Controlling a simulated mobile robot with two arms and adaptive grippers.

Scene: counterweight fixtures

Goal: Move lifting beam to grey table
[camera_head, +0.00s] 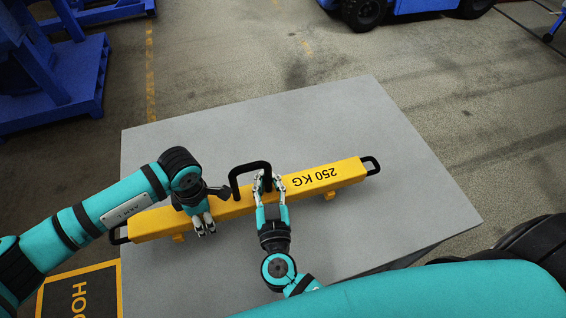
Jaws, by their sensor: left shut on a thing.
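The yellow lifting beam (321,176), marked "250 KG", lies across the grey table (340,115). It has black end loops and a black handle (249,166) standing at its middle. Whether its feet touch the table top is hard to tell. My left gripper (204,226) is over the beam's left half, shut on the beam at its near edge; its grip is partly hidden. My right gripper (266,184) is at the middle of the beam, its fingers apart on either side of the handle's right leg.
A blue metal frame (60,90) stands on the floor at the upper left. A blue wheeled vehicle (410,6) is at the top. A yellow-bordered floor sign (82,290) lies at the lower left. The table is bare behind the beam.

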